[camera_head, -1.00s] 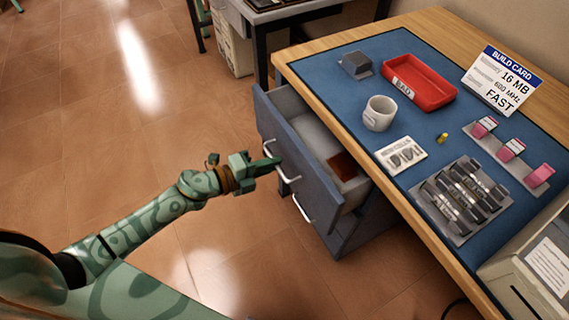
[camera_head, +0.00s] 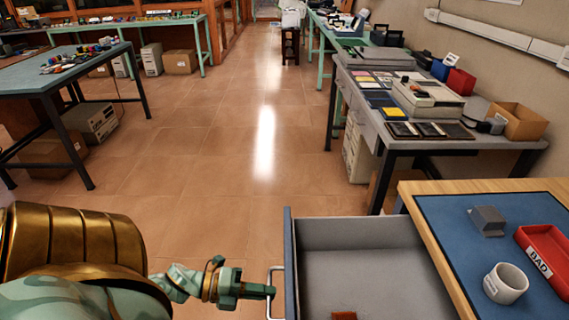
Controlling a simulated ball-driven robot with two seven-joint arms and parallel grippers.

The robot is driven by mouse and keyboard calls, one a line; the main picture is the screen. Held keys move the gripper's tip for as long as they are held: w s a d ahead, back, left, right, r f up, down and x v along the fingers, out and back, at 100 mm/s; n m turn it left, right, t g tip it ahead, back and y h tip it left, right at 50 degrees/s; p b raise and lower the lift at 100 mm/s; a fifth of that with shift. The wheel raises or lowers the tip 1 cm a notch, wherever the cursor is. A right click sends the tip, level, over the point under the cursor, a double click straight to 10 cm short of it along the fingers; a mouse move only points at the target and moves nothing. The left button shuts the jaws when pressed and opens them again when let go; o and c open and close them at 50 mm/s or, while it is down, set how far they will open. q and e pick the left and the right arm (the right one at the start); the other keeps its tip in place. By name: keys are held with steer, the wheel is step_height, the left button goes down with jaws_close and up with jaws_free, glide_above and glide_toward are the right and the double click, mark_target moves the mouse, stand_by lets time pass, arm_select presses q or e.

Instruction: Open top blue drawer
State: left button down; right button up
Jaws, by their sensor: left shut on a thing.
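The top blue drawer (camera_head: 290,265) stands open at the bottom centre, pulled out to the left from under the workbench. Its pale grey interior (camera_head: 365,275) shows, with a small red-brown item (camera_head: 344,315) cut off by the bottom edge. A light metal handle (camera_head: 269,309) is on the drawer's front face. My left gripper (camera_head: 262,290) is shut on this handle, its dark green fingers reaching it from the left. My right gripper is out of view.
The workbench (camera_head: 422,215) at right carries a blue mat, a grey block (camera_head: 487,221), a white mug (camera_head: 505,284) and a red BAD tray (camera_head: 548,258). A grey desk (camera_head: 455,142) stands behind. Open tiled floor (camera_head: 215,190) lies to the left.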

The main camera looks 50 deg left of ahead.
arm_select(q)
steer(key=shift+v, duration=0.85)
steer(key=shift+f, duration=0.2)
steer(key=c, duration=1.5)
jaws_free()
steer(key=shift+s+a, duration=0.1)
steer(key=p+v, duration=0.2)
steer(key=v, duration=1.4)
steer(key=shift+p, duration=0.35)
